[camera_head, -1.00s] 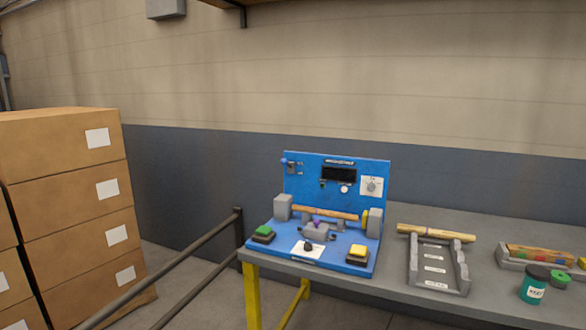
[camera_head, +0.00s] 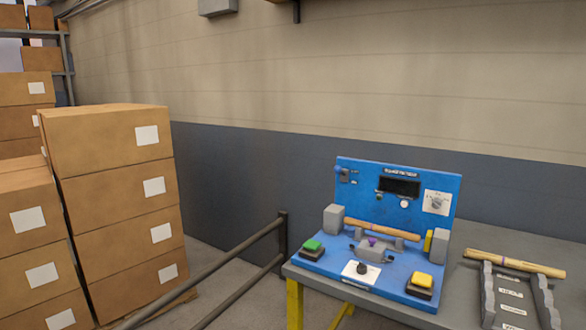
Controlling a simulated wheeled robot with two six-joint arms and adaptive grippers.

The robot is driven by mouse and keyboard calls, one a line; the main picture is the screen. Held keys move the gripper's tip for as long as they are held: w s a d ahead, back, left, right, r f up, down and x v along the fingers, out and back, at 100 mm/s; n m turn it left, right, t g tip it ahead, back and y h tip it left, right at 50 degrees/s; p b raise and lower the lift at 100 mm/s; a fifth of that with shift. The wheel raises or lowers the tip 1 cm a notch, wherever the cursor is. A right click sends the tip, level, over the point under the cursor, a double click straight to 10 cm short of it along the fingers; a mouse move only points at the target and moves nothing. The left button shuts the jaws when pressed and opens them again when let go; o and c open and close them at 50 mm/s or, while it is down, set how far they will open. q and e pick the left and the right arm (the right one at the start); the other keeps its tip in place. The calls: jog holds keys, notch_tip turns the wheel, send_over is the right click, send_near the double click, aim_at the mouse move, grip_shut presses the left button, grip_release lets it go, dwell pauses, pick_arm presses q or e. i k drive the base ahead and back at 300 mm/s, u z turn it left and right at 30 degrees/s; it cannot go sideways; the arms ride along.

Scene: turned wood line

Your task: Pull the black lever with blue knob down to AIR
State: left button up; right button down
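The lever with the blue knob (camera_head: 338,170) is small, at the upper left of the blue upright panel (camera_head: 365,200) of a machine on the grey table. Its knob sits at the left of a dark plate with small labels too small to read. Its exact position is hard to tell at this size. The panel also holds a dark display (camera_head: 399,187) and a white dial plate (camera_head: 437,203). Neither of my grippers shows in the head view.
The grey table (camera_head: 463,300) bears a grey rack (camera_head: 510,299) with a wooden piece on top. A dark rail (camera_head: 235,253) runs left of the table. Stacked cartons (camera_head: 110,145) stand at the left. The machine base has a green button (camera_head: 312,246) and a yellow button (camera_head: 421,281).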

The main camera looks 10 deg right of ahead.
aim_at(337, 168)
jog(key=u, duration=0.6)
jog(key=i, duration=1.95)
jog(key=z, duration=1.1)
jog(key=i, duration=0.45)
jog(key=z, duration=0.45)
